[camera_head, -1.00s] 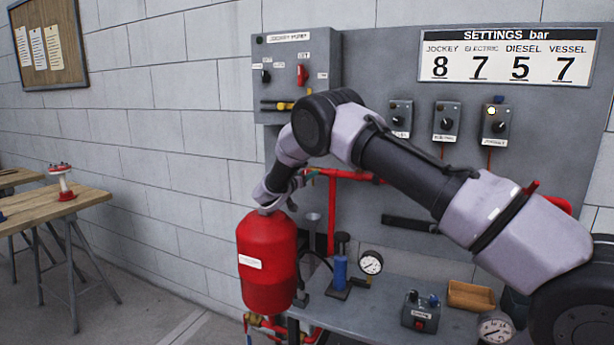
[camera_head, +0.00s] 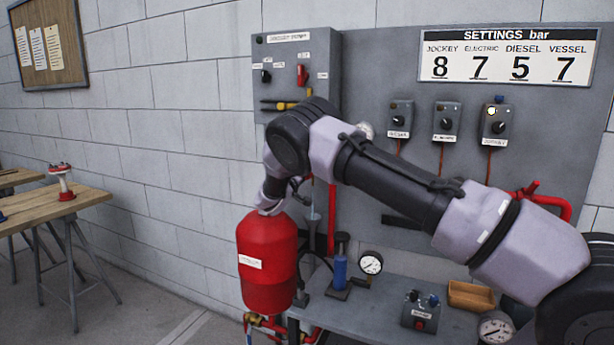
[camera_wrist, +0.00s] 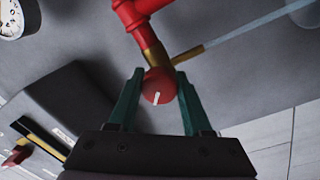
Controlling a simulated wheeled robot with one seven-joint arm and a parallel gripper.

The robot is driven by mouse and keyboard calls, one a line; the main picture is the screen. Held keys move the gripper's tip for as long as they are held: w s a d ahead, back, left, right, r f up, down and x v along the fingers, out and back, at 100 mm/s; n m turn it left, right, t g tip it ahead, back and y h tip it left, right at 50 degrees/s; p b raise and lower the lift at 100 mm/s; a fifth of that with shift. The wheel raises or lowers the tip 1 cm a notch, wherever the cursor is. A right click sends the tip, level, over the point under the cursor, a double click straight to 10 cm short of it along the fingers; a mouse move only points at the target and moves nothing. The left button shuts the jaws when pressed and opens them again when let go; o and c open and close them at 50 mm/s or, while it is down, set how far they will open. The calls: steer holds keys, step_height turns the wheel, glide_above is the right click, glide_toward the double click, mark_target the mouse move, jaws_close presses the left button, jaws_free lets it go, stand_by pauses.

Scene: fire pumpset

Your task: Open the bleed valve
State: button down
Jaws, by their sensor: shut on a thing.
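The bleed valve shows in the wrist view as a round red knob (camera_wrist: 157,86) with a white mark. It sits on a brass stub at the end of a red pipe. My gripper (camera_wrist: 160,73) has its two green fingers on either side of the knob, shut on it. A small brass spout (camera_wrist: 188,54) sticks out beside the knob, with a pale blue translucent streak (camera_wrist: 245,28) running from it; I cannot tell whether it is water or a tube. In the head view my arm hides the valve and my fingers.
In the head view a red vessel (camera_head: 267,262) stands just below my wrist. A grey control box (camera_head: 292,75) hangs above it. A funnel (camera_head: 313,216), a blue cylinder (camera_head: 340,270) and a pressure gauge (camera_head: 371,262) are close by at the bench. A wooden table (camera_head: 60,205) stands apart at left.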

steer(key=n, duration=0.9)
steer(key=n+y, duration=0.1)
steer(key=n, duration=0.2)
steer(key=shift+t, duration=0.3)
steer(key=n, duration=0.5)
steer(key=shift+f+n+y, duration=0.1)
steer(key=shift+n+y, duration=0.3)
steer(key=shift+n, duration=2.3)
steer(key=shift+c, duration=1.7)
jaws_free()
steer(key=shift+s, duration=0.1)
